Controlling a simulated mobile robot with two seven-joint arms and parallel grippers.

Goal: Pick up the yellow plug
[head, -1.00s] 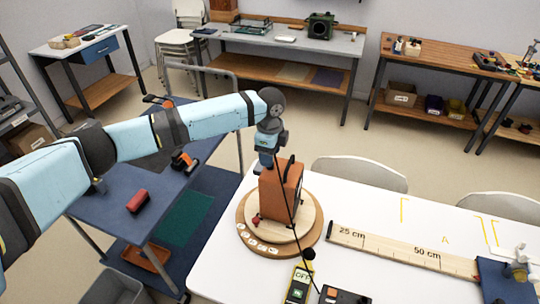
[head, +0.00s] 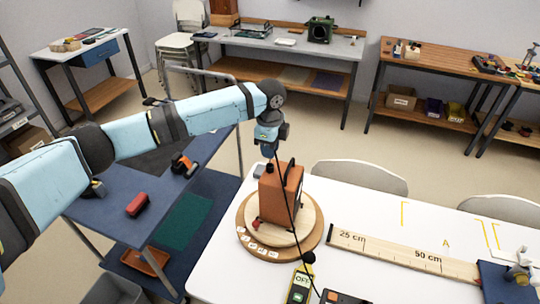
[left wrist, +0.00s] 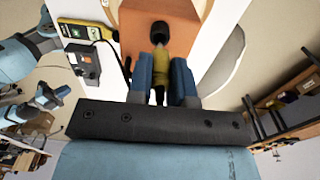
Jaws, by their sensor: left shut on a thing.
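The yellow plug (left wrist: 160,58), with a black round end, is between the two blue fingers of my left gripper (head: 266,157) in the left wrist view. The gripper is shut on it. In the head view the gripper points down just behind the top of the orange-brown speaker box (head: 281,196), which hides the plug. The box stands on a round wooden turntable (head: 245,205) and also shows in the left wrist view (left wrist: 192,28). In the left wrist view, blue arm parts show at the left edge; whether the right gripper is open is not clear.
A black cable (head: 303,235) runs past the box towards a yellow meter (head: 299,287) and a dark box (head: 343,297). A wooden ruler (head: 400,255) lies on the white table (head: 380,218). A blue cart (head: 110,190) with a red object (head: 137,204) stands left.

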